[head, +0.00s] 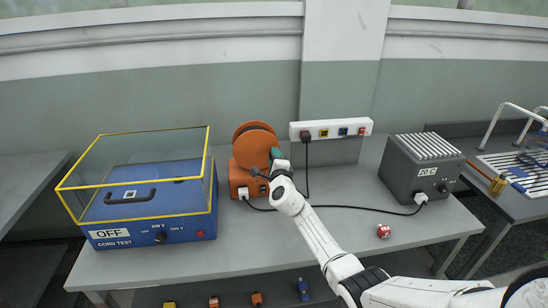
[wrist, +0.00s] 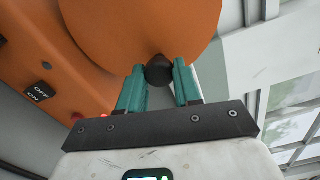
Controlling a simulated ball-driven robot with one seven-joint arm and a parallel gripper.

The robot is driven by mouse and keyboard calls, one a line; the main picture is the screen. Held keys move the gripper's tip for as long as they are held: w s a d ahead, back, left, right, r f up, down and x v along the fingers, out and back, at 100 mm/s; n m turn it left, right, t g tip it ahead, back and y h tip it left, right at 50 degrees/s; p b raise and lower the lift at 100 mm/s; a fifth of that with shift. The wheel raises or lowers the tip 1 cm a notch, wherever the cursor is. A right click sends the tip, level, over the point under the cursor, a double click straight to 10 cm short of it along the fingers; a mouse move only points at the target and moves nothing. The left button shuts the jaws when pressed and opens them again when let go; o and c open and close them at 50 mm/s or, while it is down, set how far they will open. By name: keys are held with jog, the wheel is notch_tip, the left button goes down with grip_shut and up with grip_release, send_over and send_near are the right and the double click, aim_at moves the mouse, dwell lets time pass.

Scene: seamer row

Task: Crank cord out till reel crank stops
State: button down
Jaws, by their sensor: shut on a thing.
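The orange cord reel (head: 256,146) stands on its orange base (head: 243,180) near the middle of the grey bench. In the wrist view the reel's round disc (wrist: 150,25) fills the top, with a dark crank knob (wrist: 159,71) in front of it. My gripper (wrist: 160,78) has its two teal fingers on either side of that knob, shut on it. In the head view my gripper (head: 277,155) is at the reel's right side, and the knob is hidden there. A black cord (head: 340,207) runs along the bench to the grey heater box (head: 422,168).
A blue cord test box (head: 150,230) with a yellow-framed clear cover stands left, its sign reading OFF. A white socket strip (head: 331,129) is on the wall behind. A small red block (head: 384,231) lies front right. An ON/OFF switch (wrist: 39,93) is on the reel base.

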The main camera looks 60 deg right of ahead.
jog(key=shift+r+n, duration=0.15)
jog(key=shift+n, duration=0.15)
jog(key=c, duration=0.8)
grip_release()
jog(key=p+v, duration=0.2)
jog(key=v, duration=0.8)
jog(key=shift+s+a, duration=0.25)
jog(key=shift+s, duration=0.05)
